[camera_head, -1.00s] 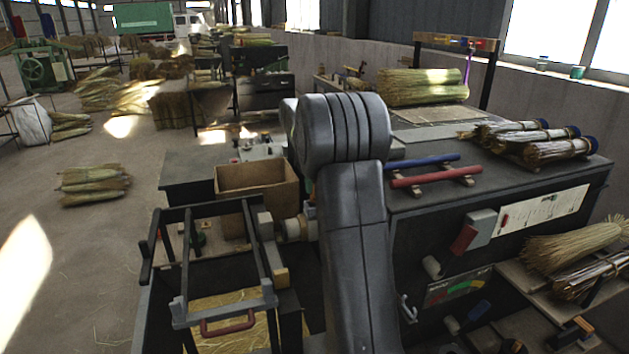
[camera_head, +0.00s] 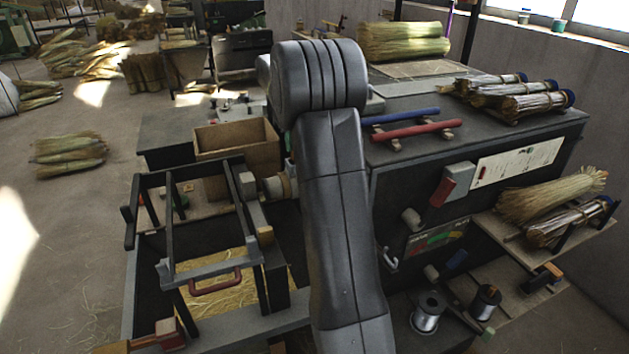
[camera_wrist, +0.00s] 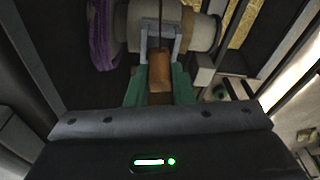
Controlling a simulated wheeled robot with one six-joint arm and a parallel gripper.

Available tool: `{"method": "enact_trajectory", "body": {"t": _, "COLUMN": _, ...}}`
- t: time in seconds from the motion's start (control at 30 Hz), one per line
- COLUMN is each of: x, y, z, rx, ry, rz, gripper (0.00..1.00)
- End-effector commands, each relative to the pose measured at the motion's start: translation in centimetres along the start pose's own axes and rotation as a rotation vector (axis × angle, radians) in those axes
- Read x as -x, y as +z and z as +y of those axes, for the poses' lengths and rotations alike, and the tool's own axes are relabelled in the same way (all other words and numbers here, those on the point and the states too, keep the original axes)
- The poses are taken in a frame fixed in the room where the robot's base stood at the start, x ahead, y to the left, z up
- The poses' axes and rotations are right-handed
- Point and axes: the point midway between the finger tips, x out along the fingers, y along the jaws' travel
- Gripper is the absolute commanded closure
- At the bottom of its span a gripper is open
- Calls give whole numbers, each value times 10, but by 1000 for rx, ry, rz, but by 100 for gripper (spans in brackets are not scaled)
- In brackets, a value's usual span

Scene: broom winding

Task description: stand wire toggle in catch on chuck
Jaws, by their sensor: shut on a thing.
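In the wrist view, my gripper (camera_wrist: 159,88) has green fingers shut on the wire toggle (camera_wrist: 160,70), a small orange-brown piece. The toggle's far end is at the grey forked catch (camera_wrist: 176,44), between its two prongs in the picture. I cannot tell whether it is seated there. A thin dark wire (camera_wrist: 160,12) runs up the picture from between the prongs. The catch is on the pale cylindrical chuck (camera_wrist: 204,33). In the head view, part of the chuck (camera_head: 274,187) shows left of my arm, which hides my gripper, the toggle and the catch.
A purple bundle (camera_wrist: 103,35) lies left of the chuck. The bench (camera_head: 400,180) with blue and red bars stands right of my arm.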

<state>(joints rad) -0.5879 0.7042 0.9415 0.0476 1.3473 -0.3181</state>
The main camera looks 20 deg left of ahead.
Motion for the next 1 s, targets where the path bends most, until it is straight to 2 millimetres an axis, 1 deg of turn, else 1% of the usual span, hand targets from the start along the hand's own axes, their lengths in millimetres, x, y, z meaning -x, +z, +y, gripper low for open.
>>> {"method": "enact_trajectory", "body": {"t": 0.37, "x": -1, "y": 0, "z": 0, "rx": 0, "ry": 0, "rz": -1, "gripper": 92}}
{"method": "enact_trajectory", "body": {"t": 0.8, "x": -17, "y": 3, "z": 0, "rx": 0, "ry": -1, "rz": -2, "gripper": 92}}
{"method": "enact_trajectory", "body": {"t": 1.0, "x": -20, "y": 4, "z": 0, "rx": 0, "ry": 0, "rz": -1, "gripper": 92}}
